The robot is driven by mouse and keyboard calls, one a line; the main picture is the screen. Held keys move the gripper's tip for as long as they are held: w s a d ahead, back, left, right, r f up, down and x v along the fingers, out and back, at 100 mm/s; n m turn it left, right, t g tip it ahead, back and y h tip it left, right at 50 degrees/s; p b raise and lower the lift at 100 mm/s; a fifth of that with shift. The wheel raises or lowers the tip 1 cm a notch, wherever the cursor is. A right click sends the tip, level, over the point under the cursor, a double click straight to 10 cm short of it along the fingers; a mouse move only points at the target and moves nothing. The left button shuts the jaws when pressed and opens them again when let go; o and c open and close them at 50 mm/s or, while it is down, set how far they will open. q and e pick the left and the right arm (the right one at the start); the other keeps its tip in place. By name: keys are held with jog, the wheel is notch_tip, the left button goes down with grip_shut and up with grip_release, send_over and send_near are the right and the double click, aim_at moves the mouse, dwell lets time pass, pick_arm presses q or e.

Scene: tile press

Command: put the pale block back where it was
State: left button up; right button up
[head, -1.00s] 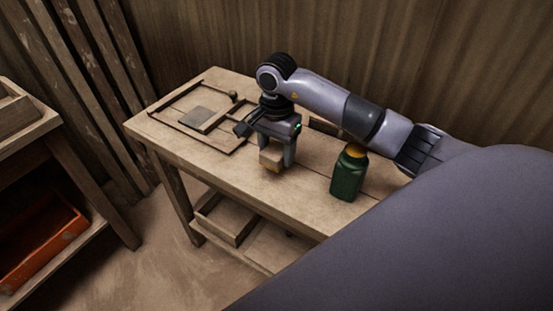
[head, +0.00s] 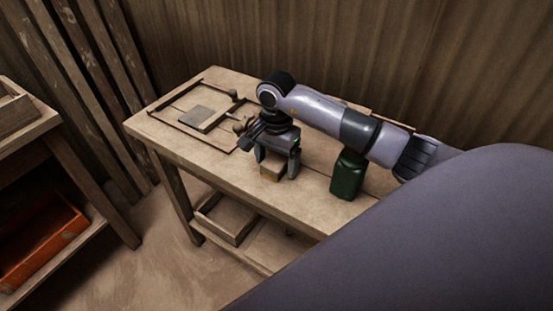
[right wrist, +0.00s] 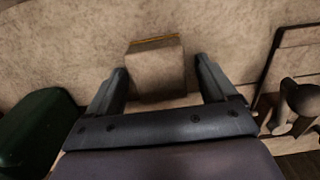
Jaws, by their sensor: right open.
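The pale block (head: 271,173) rests on the wooden workbench (head: 235,172), near its front edge. My right gripper (head: 277,168) is pointed down over it, open, with one finger on each side. In the right wrist view the block (right wrist: 156,72) sits between the spread fingers (right wrist: 159,75), with a gap on both sides. The block's top is partly hidden by the gripper in the head view. My left gripper is not in view.
A green canister (head: 347,180) stands right of the block, under my arm. A side table with an orange bin (head: 45,245) is at far left.

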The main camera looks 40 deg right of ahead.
aim_at(277, 159)
notch_tip(277, 159, up, 12)
jog(key=shift+r+b, duration=0.2)
jog(key=shift+b, duration=0.15)
dwell(0.6)
